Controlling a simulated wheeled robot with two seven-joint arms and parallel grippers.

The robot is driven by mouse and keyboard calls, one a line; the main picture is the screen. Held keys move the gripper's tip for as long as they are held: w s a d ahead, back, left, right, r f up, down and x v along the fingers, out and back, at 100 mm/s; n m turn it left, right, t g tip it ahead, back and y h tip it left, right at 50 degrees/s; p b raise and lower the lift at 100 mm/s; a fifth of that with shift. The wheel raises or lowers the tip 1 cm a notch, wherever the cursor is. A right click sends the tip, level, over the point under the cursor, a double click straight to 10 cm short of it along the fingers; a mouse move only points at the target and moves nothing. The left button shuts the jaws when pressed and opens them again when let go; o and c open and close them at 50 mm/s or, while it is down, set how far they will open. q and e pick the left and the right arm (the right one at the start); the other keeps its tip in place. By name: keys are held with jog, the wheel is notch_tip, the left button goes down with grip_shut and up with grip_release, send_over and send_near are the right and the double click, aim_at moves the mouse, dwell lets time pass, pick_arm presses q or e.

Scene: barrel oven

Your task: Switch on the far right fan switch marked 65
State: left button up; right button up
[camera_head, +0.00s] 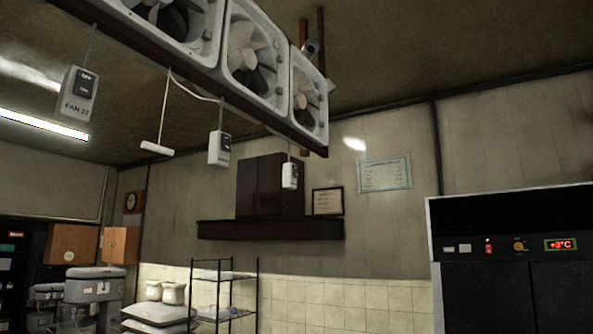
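Several white fans (252,52) sit in a row along a dark beam (215,88) overhead. Three white switch boxes with dark rockers hang below it. The left switch box (75,106) reads "FAN 27". The middle switch box (218,157) hangs lower and farther back. The right switch box (290,183) is the smallest in view and hangs before the dark wall cabinet. The markings on the middle and right boxes are too small to read, so I cannot confirm a 65. Rocker positions cannot be told. Neither of my grippers is in view.
A white pull handle (157,148) hangs on a cord. A dark cabinet (270,186) and shelf (270,229) are on the back wall. A black oven-like unit (512,225) with a red display stands right. A wire rack (225,290) and grey machines (93,290) stand lower left.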

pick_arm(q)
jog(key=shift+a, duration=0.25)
